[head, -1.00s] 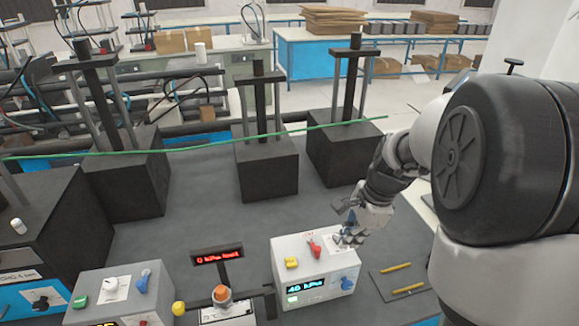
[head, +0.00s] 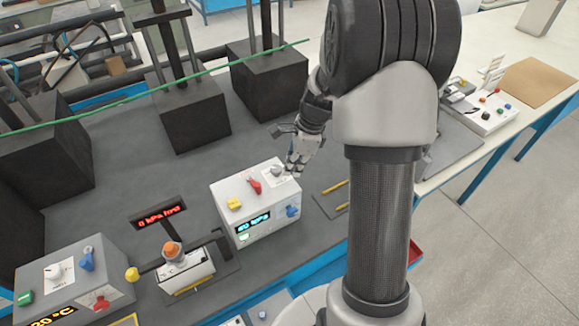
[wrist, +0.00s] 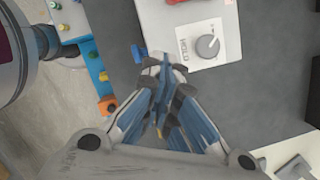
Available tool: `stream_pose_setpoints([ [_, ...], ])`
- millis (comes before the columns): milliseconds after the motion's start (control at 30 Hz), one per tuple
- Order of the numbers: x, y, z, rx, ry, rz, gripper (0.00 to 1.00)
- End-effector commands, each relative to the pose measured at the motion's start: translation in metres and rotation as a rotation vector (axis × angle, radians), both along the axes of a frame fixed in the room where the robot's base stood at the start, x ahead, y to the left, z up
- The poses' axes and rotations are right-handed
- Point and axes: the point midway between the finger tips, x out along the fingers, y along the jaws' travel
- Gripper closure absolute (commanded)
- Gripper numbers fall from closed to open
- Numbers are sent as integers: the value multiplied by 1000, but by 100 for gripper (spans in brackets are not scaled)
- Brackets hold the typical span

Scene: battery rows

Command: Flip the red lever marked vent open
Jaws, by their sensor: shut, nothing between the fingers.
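A white control box (head: 262,233) stands on the dark bench, with a red lever (head: 254,186) on its top. The lever's marking is too small to read. The same lever shows partly at the top edge of the wrist view (wrist: 176,2). My gripper (head: 290,172) is above the box's right back corner, right of the red lever and apart from it. In the wrist view my gripper (wrist: 163,68) is shut and empty, its tips pointing towards the box edge. A grey knob (wrist: 208,46) on a label reading HOLD lies beyond the tips, to the right.
The box also carries a yellow part (head: 234,204), a lit display (head: 253,222) and a blue knob (head: 292,211). An orange-topped unit (head: 185,270) and a grey box (head: 75,280) stand to the left. Yellow sticks (head: 336,187) lie to the right. Dark blocks stand behind.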

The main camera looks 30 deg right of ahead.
Motion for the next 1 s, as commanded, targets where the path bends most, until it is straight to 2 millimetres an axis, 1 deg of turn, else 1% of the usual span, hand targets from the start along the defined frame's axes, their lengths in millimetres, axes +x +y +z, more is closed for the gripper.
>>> stream_pose_setpoints([
  [33, 0, 4, -14, 4, 6, 1, 100],
  [300, 7, 16, -70, 1, 4, 1, 100],
  [333, 9, 18, -72, 1, 2, 2, 100],
  [367, 13, 25, -68, -1, -1, 6, 100],
  [433, 17, 34, -67, -1, -1, 5, 100],
  [600, 24, 48, -66, 0, 0, 3, 100],
  [1000, 26, 51, -65, 0, 0, 0, 100],
])
